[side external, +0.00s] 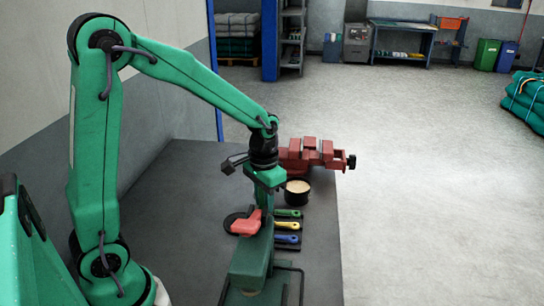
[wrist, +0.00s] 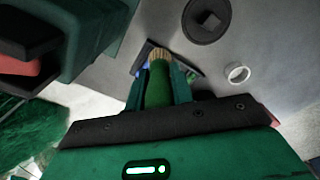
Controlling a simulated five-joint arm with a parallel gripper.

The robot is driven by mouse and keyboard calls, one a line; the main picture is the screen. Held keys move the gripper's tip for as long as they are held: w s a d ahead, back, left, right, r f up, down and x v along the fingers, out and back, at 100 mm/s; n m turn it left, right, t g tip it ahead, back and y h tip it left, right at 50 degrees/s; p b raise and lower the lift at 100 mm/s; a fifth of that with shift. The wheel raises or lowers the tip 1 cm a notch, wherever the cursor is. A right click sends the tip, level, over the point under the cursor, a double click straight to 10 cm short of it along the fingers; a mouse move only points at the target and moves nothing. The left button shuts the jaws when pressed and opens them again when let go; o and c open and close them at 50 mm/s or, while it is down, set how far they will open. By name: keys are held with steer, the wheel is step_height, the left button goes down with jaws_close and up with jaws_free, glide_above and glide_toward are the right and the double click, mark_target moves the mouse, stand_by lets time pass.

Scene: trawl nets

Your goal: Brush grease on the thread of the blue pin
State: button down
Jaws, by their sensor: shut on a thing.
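My gripper (side external: 267,200) points down over the dark bench, just left of a black pot of pale grease (side external: 297,187). In the wrist view my gripper (wrist: 158,88) is shut on a green-handled brush (wrist: 159,82) with tan bristles at its tip. The brush is hard to make out in the side view. A blue-ended piece (side external: 287,239), which may be the blue pin, lies nearest the camera in a row with a yellow one (side external: 287,225) and a green one (side external: 288,213). Their threads are too small to make out.
A red vise (side external: 312,155) stands at the bench's far edge. A red part (side external: 246,223) and a green block (side external: 250,262) sit close by my gripper. The wrist view shows a black disc (wrist: 207,18) and a white ring (wrist: 237,73). Open bench lies left.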

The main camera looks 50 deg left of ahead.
steer(key=shift+f, duration=1.95)
steer(key=shift+w+d+f, duration=0.1)
steer(key=shift+d+f, duration=0.05)
steer(key=shift+f, duration=0.7)
steer(key=shift+w+d, duration=0.55)
steer(key=shift+w, duration=0.05)
steer(key=shift+w+d, duration=0.5)
steer(key=shift+d, duration=0.05)
steer(key=shift+s+a, duration=1.15)
steer(key=shift+a, duration=0.05)
steer(key=shift+r, duration=4.05)
steer(key=shift+w+a, duration=0.1)
